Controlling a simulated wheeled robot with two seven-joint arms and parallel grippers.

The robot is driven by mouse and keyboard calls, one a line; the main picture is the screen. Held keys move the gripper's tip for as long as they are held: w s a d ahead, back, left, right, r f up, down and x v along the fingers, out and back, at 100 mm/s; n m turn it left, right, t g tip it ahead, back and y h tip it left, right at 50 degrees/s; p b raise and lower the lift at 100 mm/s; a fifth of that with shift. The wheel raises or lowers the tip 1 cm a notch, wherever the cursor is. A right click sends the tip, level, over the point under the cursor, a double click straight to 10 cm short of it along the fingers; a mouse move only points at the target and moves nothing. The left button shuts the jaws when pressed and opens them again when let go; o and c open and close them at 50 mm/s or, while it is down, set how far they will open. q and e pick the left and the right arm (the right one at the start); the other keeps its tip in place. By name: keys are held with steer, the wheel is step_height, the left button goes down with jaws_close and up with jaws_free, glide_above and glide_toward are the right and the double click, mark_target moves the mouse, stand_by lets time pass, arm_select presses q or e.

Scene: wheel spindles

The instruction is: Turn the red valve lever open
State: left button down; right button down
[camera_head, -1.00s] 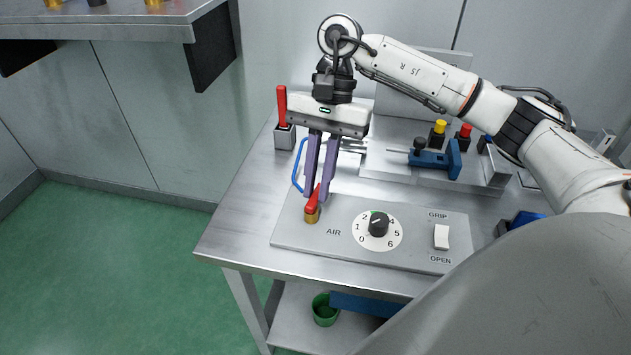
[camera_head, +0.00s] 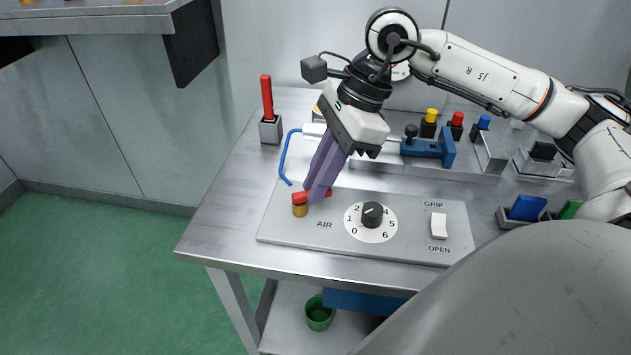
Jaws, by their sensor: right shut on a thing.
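The red valve lever (camera_head: 301,197) sits on a brass valve base (camera_head: 300,210) at the left end of the grey AIR panel (camera_head: 283,224). The lever lies level and points right, along the panel. My right gripper (camera_head: 318,193) reaches down from the upper right, tilted, with its purple fingers shut on the lever's right part. The fingers hide some of the lever. My left gripper is not in view.
A dial (camera_head: 372,215) and a white GRIP/OPEN switch (camera_head: 438,226) stand right of the valve. A blue tube (camera_head: 284,160) curves behind it. A red-handled post (camera_head: 267,97) stands at back left, and a blue clamp (camera_head: 430,148) stands behind the panel.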

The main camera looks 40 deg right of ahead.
steer(key=m, duration=0.1)
steer(key=m+t+b, duration=0.1)
steer(key=m, duration=0.1)
steer(key=s+m+h, duration=0.1)
steer(key=m, duration=0.1)
steer(key=shift+s+a+t+b, duration=0.1)
steer(key=shift+a+t+b, duration=0.2)
steer(key=shift+a+b, duration=0.1)
steer(key=shift+m, duration=0.3)
steer(key=c, duration=1.8)
jaws_free()
steer(key=shift+o, duration=0.2)
steer(key=p+v, duration=0.2)
steer(key=v, duration=0.8)
steer(key=shift+r, duration=0.2)
steer(key=shift+s, duration=0.1)
